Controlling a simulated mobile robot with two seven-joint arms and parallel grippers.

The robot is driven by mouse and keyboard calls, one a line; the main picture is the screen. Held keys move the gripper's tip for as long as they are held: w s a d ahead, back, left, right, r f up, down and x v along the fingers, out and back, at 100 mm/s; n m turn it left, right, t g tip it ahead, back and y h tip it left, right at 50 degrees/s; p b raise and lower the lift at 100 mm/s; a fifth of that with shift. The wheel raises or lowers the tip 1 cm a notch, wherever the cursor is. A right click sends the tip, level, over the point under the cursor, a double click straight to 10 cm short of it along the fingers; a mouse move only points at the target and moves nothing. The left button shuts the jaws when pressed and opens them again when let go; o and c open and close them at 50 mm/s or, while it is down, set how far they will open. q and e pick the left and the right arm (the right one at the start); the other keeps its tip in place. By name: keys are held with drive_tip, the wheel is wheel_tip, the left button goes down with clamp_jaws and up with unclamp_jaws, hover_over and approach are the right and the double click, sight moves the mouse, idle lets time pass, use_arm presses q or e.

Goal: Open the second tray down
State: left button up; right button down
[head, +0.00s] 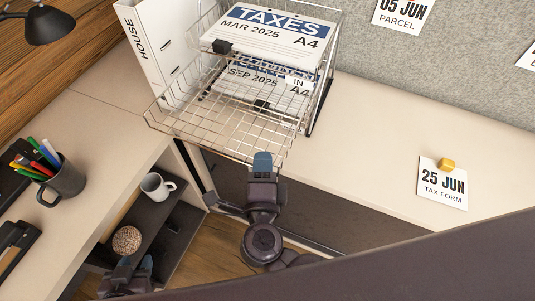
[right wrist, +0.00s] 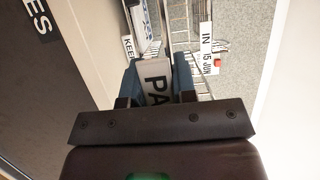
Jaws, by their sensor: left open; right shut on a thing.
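A wire letter-tray stack stands on the desk in the head view. Its top tray (head: 205,22) holds a "TAXES MAR 2025" sheet. The second tray down (head: 185,124) juts out towards me past the top tray, with a "SEP 2025" sheet at its back. My left gripper (head: 128,275) is open and empty, low at the left.
A "HOUSE" binder (head: 145,40) stands left of the trays. A pen mug (head: 62,180) is on the left desk. A white mug (head: 157,187) and a woven ball (head: 127,240) sit on a lower shelf.

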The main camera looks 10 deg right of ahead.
use_arm(q)
drive_tip(key=shift+a, duration=0.1)
use_arm(e)
drive_tip(key=c, duration=0.9)
unclamp_jaws()
use_arm(q)
drive_tip(key=shift+s, duration=0.1)
use_arm(e)
drive_tip(key=shift+s, duration=0.15)
